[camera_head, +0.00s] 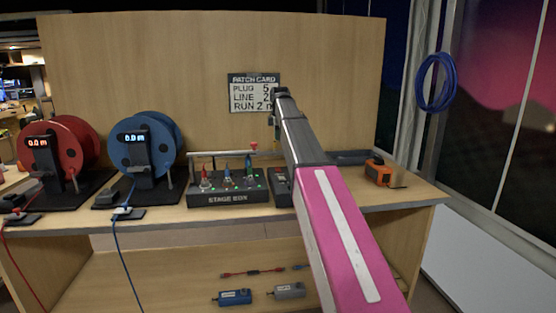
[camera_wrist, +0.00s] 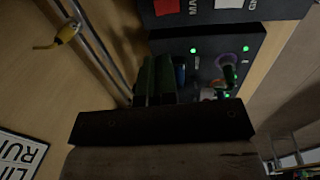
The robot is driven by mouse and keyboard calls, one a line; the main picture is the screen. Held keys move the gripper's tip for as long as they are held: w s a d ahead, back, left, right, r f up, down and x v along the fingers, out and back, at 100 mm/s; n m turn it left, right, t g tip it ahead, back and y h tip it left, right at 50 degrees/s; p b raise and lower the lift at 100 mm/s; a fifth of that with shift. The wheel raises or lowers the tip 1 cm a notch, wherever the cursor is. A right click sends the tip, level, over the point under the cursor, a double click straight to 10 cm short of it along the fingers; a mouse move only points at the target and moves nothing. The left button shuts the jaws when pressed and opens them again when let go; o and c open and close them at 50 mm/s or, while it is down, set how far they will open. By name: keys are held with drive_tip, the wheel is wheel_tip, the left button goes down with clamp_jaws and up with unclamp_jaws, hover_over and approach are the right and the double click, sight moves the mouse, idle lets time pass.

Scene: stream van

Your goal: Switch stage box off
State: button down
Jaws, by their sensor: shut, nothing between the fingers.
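The stage box (camera_head: 228,197) is a dark, labelled unit on the bench with a sloping panel, coloured plugs or switches and several lit green lights. In the wrist view the stage box (camera_wrist: 212,45) shows close up, with green lights lit. My gripper (camera_wrist: 154,78) is shut and empty, its dark fingers in front of the panel; I cannot tell whether they touch it. In the head view my arm reaches over the bench, and the fingertips are not clear.
A red reel (camera_head: 72,140) and a blue reel (camera_head: 165,138) stand at left. A small dark unit (camera_head: 281,187) sits right of the stage box, with an orange case (camera_head: 377,172) farther right. The patch card (camera_head: 243,93) hangs on the backboard (camera_head: 150,50). Adapters lie on the lower shelf.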

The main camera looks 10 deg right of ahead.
sight(278, 169)
drive_tip(key=f, duration=0.4)
drive_tip(key=w+f, duration=0.1)
drive_tip(key=f, duration=0.4)
drive_tip(key=w+f, duration=0.1)
drive_tip(key=f, duration=0.3)
drive_tip(key=shift+f, duration=0.4)
drive_tip(key=shift+f, duration=0.2)
drive_tip(key=shift+s, duration=0.1)
drive_tip(key=shift+s+r, duration=0.15)
drive_tip(key=shift+s, duration=0.55)
drive_tip(key=shift+r, duration=0.15)
drive_tip(key=shift+r, duration=0.25)
wheel_tip(278, 169, up, 13)
drive_tip(key=s, duration=0.2)
